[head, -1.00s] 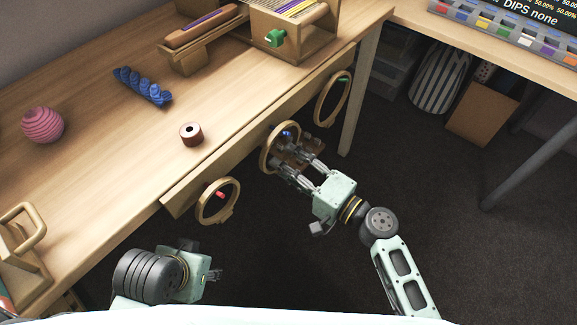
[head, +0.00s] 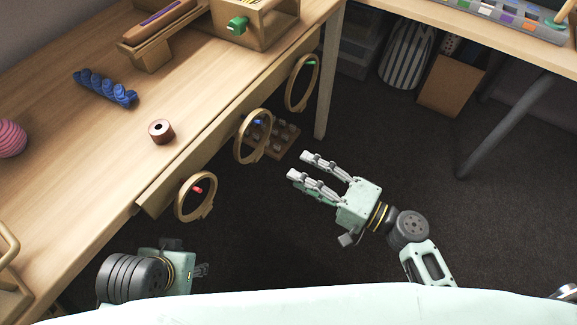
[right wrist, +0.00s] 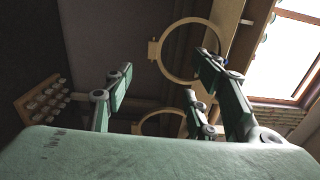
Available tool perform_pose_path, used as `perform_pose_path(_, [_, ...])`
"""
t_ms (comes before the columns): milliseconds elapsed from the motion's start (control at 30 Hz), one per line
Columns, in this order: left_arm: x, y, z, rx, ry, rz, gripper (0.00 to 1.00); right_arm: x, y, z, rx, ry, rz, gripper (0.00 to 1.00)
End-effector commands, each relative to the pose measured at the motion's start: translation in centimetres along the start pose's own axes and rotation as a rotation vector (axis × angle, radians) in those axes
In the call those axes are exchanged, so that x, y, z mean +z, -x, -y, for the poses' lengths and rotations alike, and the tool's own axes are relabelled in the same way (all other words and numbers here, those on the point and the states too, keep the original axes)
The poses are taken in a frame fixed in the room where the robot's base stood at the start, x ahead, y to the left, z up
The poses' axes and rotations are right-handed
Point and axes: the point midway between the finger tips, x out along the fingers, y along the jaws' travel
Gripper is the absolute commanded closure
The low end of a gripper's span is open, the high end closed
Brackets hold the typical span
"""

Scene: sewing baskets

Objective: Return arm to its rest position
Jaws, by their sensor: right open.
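My right gripper (head: 299,165) is open and empty over the dark floor, to the right of the table. Its fingers point up-left, apart from the middle wooden hoop (head: 238,150), which hangs at a blue peg (head: 257,122) on the table's front. In the right wrist view the open fingers (right wrist: 163,72) have nothing between them, and a hoop (right wrist: 157,50) shows beyond. My left gripper (head: 202,271) is low at the left in the head view. Its fingers are small and partly hidden, so its opening is unclear.
One hoop (head: 179,207) hangs at a red peg, another (head: 289,92) at a green peg. A small wooden rack (head: 287,139) is behind the middle hoop. A spool (head: 161,132) and blue braided thread (head: 104,87) lie on the table. Open floor surrounds my right gripper.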

Motion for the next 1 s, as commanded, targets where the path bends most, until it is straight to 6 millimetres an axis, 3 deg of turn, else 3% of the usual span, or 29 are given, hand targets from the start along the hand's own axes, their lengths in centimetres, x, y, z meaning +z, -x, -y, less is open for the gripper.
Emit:
perform_pose_path(367, [0.0,0.0,0.0,0.0,0.001,0.0,0.6,0.6,0.8,0.0,0.011,0.021,0.016,0.48])
perform_pose_path(467, [0.0,0.0,0.0,0.0,0.001,0.0,0.6,2.4,0.8,-0.5,0.055,0.091,0.069,0.48])
perform_pose_path(633, [0.0,0.0,0.0,0.0,0.001,0.0,0.6,7.2,1.5,-2.9,0.233,0.315,0.226,0.48])
perform_pose_path(800, [0.0,0.0,0.0,0.0,0.0,0.0,0.6,9.7,4.3,-6.4,0.485,0.539,0.359,0.48])
perform_pose_path(1000, [0.0,0.0,0.0,0.0,0.0,0.0,0.6,8.9,9.6,-9.2,0.825,0.729,0.431,0.48])
